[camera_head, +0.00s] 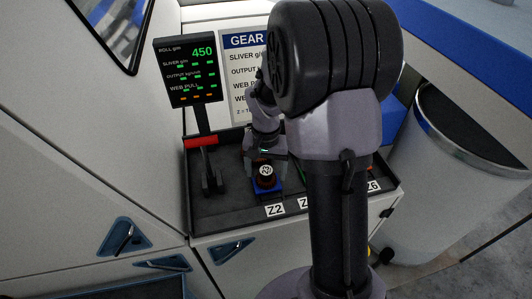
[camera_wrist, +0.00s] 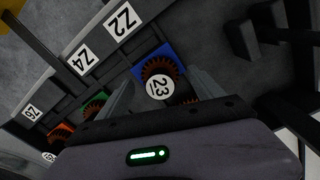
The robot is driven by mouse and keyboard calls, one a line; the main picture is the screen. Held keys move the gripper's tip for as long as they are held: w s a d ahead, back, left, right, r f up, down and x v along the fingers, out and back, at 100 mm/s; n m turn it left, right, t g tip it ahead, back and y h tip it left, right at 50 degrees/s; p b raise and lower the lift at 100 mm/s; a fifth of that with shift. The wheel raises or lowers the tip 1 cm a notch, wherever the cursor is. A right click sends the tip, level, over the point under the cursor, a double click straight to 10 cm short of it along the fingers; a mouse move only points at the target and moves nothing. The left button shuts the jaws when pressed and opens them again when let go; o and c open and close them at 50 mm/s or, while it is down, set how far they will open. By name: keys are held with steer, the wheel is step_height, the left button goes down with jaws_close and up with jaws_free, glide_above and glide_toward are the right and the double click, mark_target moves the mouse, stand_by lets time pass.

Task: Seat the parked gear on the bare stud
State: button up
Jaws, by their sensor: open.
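A dark brown toothed gear (camera_wrist: 160,72) with a white round label, seemingly reading 23, sits in a blue holder (camera_wrist: 143,55) by the Z2 tag (camera_wrist: 122,20). In the head view the gear (camera_head: 266,171) and its blue holder (camera_head: 268,187) show under my gripper (camera_head: 265,165). My gripper is open, pointing down, its fingers on either side of the gear in the wrist view (camera_wrist: 160,76). Whether the fingers touch it, I cannot tell. Another brown toothed edge (camera_wrist: 188,99) shows partly, cut off by my gripper body. I cannot make out a bare stud.
A green holder (camera_wrist: 95,103) by the Z4 tag (camera_wrist: 83,60) and an orange holder (camera_wrist: 60,132) hold other gears. The dark tray (camera_head: 225,215) has a raised rim. A display (camera_head: 189,70) on a post stands left; a printed gear board (camera_head: 243,75) stands behind.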

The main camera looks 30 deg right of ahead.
step_height(320, 180, up, 16)
steer(key=p, duration=0.2)
steer(key=shift+p, duration=0.3)
steer(key=shift+f, duration=0.1)
